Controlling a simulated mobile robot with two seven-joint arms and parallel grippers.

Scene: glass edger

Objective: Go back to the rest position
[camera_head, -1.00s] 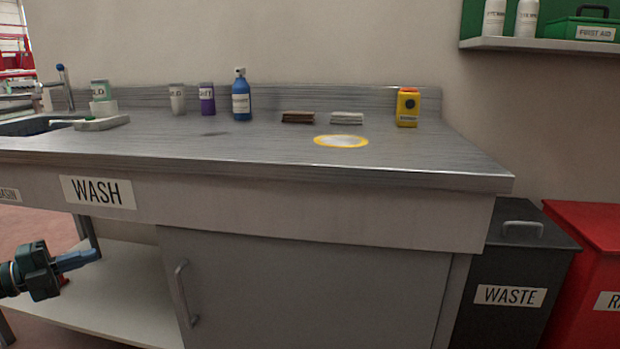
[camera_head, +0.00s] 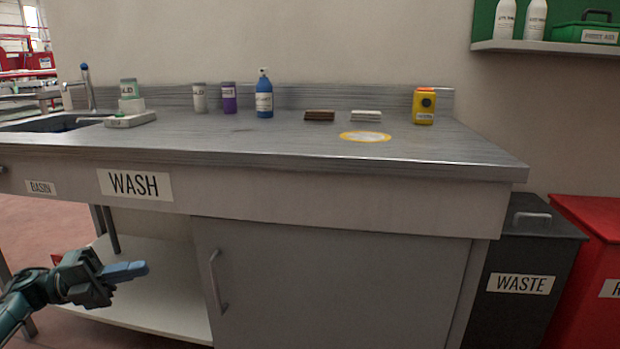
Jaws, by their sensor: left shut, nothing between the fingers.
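My left gripper (camera_head: 136,269) shows at the lower left, in front of the open shelf space under the wash counter. Its blue fingers are together with nothing between them, pointing right. It is below the counter's front edge and apart from it. My right gripper is out of view. The wash counter (camera_head: 300,150) runs across the view, with a WASH label on its front panel.
On the counter stand a blue pump bottle (camera_head: 264,98), a purple cup (camera_head: 229,98), a brown pad (camera_head: 319,115) and a yellow device (camera_head: 424,104). A cabinet door (camera_head: 330,285) is below. A black waste bin (camera_head: 525,265) and red bin (camera_head: 597,260) stand at right.

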